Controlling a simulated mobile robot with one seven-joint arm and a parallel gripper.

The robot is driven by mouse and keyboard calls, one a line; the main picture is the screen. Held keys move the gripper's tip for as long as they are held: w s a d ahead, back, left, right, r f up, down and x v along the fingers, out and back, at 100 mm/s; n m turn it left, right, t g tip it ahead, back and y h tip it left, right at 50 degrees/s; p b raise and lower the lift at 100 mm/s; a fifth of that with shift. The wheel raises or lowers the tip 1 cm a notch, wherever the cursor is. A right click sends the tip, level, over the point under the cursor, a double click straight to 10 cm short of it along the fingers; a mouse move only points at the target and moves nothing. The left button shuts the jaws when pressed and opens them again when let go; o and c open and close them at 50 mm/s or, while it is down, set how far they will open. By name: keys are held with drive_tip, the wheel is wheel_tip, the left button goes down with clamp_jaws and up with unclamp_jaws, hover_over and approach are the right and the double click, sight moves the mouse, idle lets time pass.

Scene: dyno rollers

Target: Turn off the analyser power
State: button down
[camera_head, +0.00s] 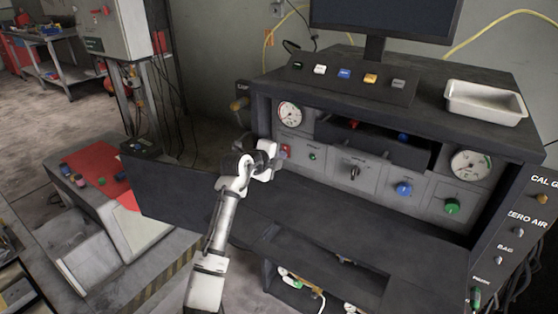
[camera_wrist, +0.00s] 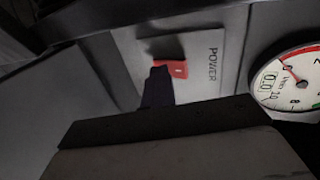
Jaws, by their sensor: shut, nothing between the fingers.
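The analyser (camera_head: 375,165) is a dark bench console with a light grey front panel. Its red power switch (camera_head: 286,149) sits at the panel's left, below the left gauge. In the wrist view the red switch (camera_wrist: 176,68) is mounted on a plate (camera_wrist: 205,75) marked POWER. My gripper (camera_head: 274,158) is shut and empty, right in front of the switch. Its dark fingertips (camera_wrist: 158,86) overlap the left part of the switch in the wrist view. I cannot tell whether they touch it, nor its on or off position.
Gauges (camera_head: 290,113) (camera_head: 472,164) flank the panel. A green button (camera_head: 312,156), a black selector (camera_head: 354,172), a blue knob (camera_head: 404,188) and a green knob (camera_head: 452,206) lie to the right. A dark work shelf (camera_head: 330,222) juts out below. A white tray (camera_head: 485,103) stands on top.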

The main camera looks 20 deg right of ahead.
drive_tip(key=shift+r, duration=0.1)
drive_tip(key=shift+r, duration=0.9)
drive_tip(key=shift+d, duration=0.1)
drive_tip(key=shift+f, duration=0.2)
